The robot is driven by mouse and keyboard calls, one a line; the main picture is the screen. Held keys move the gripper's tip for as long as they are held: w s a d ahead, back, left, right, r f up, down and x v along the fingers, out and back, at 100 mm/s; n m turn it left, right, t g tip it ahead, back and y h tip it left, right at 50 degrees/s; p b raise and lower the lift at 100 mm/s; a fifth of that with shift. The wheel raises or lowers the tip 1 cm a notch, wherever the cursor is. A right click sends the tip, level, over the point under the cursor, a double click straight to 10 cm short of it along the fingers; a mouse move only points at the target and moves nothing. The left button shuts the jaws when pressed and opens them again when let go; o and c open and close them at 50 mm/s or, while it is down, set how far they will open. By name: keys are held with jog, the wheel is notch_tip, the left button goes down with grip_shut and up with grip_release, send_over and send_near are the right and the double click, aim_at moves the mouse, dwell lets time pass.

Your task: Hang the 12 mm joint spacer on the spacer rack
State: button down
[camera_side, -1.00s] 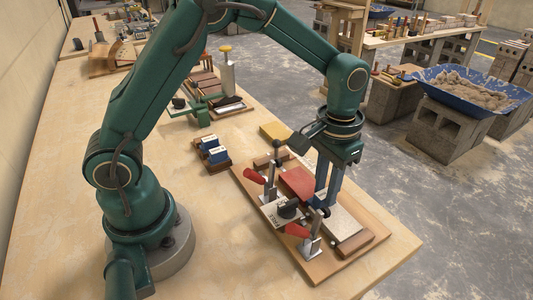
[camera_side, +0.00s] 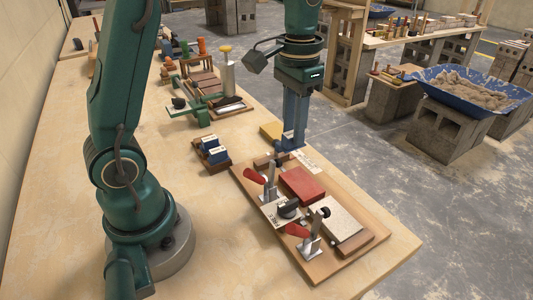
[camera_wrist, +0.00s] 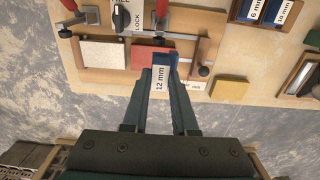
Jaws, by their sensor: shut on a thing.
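The 12 mm joint spacer (camera_wrist: 161,75), blue with a white label, is between my gripper's fingertips (camera_wrist: 160,82). In the side view my gripper (camera_side: 291,142) points down, shut on the spacer, just beyond the far end of the clamping board. The spacer's label (camera_side: 288,136) shows small there. The spacer rack (camera_side: 222,166) is a small wooden block to the left of my gripper, holding blue spacers. In the wrist view, the rack (camera_wrist: 245,20) is at the top right, with spacers labelled 6 mm and 10 mm. How much bare room the rack has is unclear.
The clamping board (camera_side: 345,262) bears a red brick (camera_side: 302,184), a pale speckled block (camera_side: 336,221) and red-handled clamps (camera_side: 255,175). A yellow block (camera_side: 270,131) lies close to my gripper. A green stand (camera_side: 190,112) stands behind the rack.

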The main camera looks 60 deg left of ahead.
jog(key=s+a+m, duration=0.2)
jog(key=a+m, duration=0.1)
jog(key=a, duration=1.3)
jog(key=s+a+f+n, duration=0.3)
jog(key=s+a, duration=0.5)
jog(key=a, duration=0.2)
jog(key=shift+w+f, duration=0.15)
jog(key=shift+f, duration=3.2)
jog(key=shift+d+f, duration=0.1)
